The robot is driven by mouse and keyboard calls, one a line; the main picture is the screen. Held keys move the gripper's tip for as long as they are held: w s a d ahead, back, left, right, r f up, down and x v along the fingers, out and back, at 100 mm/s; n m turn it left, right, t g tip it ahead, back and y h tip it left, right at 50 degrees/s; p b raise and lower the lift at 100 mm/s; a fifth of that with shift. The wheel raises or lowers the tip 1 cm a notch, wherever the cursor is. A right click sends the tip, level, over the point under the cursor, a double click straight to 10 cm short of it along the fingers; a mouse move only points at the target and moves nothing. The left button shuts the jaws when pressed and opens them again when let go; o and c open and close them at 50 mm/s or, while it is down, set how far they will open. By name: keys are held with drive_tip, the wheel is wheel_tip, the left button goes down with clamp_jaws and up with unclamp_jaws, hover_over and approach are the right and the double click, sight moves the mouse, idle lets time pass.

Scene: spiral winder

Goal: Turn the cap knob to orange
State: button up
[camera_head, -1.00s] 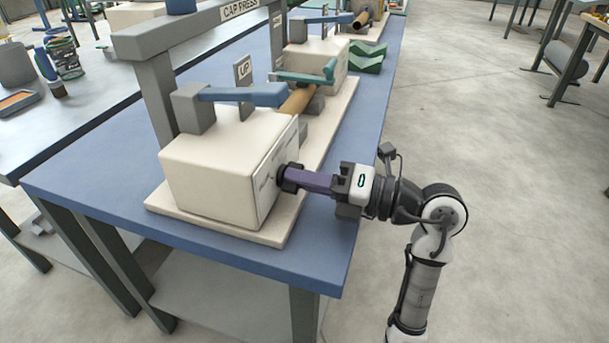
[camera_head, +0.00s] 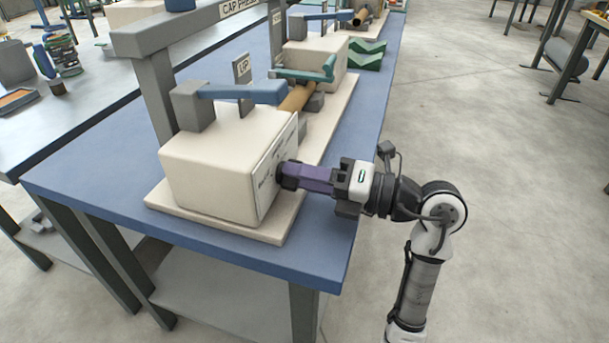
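The cap knob (camera_head: 281,176) is a dark round part on the right face of the near cream box (camera_head: 205,180). A purple bar-like piece (camera_head: 312,178) runs from the knob to my gripper (camera_head: 338,183). The gripper's jaws sit around the outer end of the purple piece and appear closed on it. A pale label plate (camera_head: 272,170) lies behind the knob, its lettering too small to read. No orange mark can be made out around the knob.
The box stands on a cream base board (camera_head: 283,222) on a blue bench (camera_head: 320,255). A blue lever (camera_head: 243,93) and an upright "UP" sign (camera_head: 243,80) stand above it. A grey frame labelled "CAP PRESS" (camera_head: 165,40) arches over the left.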

drive_tip(key=shift+d, duration=0.15)
drive_tip(key=v, duration=1.3)
drive_tip(key=shift+d+b, duration=0.25)
drive_tip(key=shift+b, duration=0.2)
drive_tip(key=shift+s, duration=0.25)
